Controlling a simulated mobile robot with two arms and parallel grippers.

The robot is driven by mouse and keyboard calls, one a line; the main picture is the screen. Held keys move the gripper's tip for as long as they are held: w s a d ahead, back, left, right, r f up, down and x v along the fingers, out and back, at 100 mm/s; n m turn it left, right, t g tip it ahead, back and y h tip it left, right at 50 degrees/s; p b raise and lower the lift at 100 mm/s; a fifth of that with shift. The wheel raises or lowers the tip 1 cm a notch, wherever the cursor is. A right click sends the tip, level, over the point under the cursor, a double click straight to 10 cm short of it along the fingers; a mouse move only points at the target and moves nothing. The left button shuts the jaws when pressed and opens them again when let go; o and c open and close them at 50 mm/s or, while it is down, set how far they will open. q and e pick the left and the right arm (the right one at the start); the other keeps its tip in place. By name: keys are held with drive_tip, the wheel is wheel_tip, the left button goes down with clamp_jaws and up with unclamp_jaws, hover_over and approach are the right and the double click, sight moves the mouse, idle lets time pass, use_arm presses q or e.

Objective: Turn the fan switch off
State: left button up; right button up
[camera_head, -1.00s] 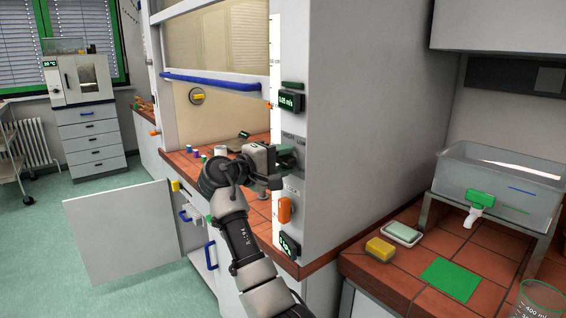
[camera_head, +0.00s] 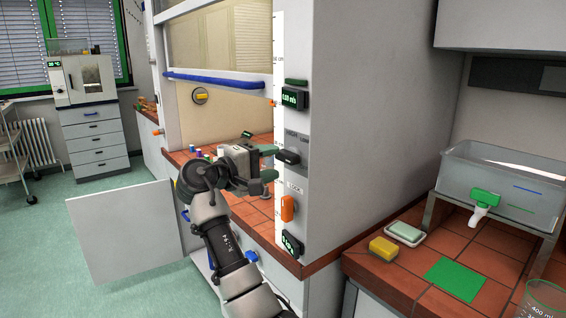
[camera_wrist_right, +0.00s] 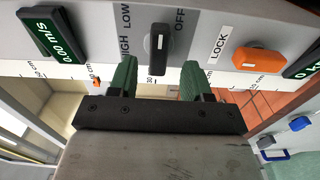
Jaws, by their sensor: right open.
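The fan switch (camera_head: 288,157) is a black knob on the grey front post of the fume hood. In the right wrist view the knob (camera_wrist_right: 156,50) lies lengthwise up the picture, with a white mark on it. HIGH and LOW labels are on its left and OFF is at its upper right. My right gripper (camera_head: 268,161) is open and empty just left of the knob, apart from it. In the right wrist view its green fingertips (camera_wrist_right: 160,78) are either side of the knob's line, short of it. My left gripper is out of view.
A green display (camera_wrist_right: 50,38) beside the switch reads 0.00 m/s. An orange LOCK knob (camera_head: 288,208) and another display (camera_head: 292,244) are below the switch. The blue sash handle (camera_head: 225,80) is above my gripper. A cabinet door (camera_head: 125,232) stands open at the left.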

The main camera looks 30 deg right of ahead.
drive_tip(key=a, duration=0.6)
drive_tip(key=shift+s+b, duration=0.2)
drive_tip(key=shift+b, duration=0.2)
